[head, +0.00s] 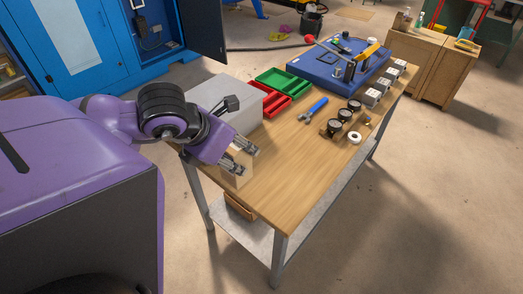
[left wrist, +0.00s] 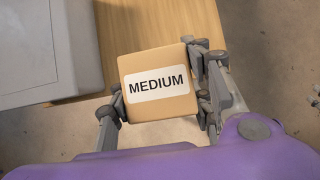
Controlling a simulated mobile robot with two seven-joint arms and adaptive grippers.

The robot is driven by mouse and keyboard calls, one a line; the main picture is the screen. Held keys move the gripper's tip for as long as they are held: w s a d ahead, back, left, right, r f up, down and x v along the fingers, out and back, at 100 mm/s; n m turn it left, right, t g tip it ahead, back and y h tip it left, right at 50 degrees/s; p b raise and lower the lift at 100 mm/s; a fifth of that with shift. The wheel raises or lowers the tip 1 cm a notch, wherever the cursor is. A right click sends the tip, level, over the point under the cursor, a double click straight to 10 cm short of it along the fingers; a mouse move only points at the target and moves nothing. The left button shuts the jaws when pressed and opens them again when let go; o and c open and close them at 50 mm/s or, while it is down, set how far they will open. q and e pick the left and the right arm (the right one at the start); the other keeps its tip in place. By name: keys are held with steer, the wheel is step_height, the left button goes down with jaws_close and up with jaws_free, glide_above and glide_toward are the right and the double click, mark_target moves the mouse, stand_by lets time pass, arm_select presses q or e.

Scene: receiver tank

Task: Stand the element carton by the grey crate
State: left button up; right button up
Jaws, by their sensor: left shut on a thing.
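The element carton (left wrist: 157,84) is a tan box with a white label reading MEDIUM. My left gripper (left wrist: 162,88) is shut on it, with a finger on each side. In the head view my left gripper (head: 240,158) holds the carton (head: 237,179) at the near left edge of the wooden table; its height relative to the top is hard to tell. The grey crate (head: 226,96) stands on the table's left end, partly hidden by my left arm. In the left wrist view the crate (left wrist: 40,50) is left of the carton, apart from it. My right gripper is not in view.
The table (head: 285,165) has bare wood right of the carton. Green (head: 283,82) and red (head: 287,102) trays, a blue-handled tool (head: 314,109), several gauges (head: 340,121) and a white roll (head: 355,138) lie farther along. A blue board (head: 345,65) fills the far end.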

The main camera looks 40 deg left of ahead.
arm_select(q)
steer(key=w+r+b+x, duration=0.1)
steer(key=b+x, duration=0.4)
steer(key=x, duration=0.4)
steer(key=w+r+b+x, duration=0.1)
steer(key=w+b+x, duration=0.1)
steer(key=b+x, duration=0.3)
steer(key=shift+x, duration=2.05)
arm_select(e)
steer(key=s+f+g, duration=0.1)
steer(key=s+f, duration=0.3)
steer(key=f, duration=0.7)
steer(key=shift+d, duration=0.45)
arm_select(q)
steer(key=shift+d+r, duration=0.1)
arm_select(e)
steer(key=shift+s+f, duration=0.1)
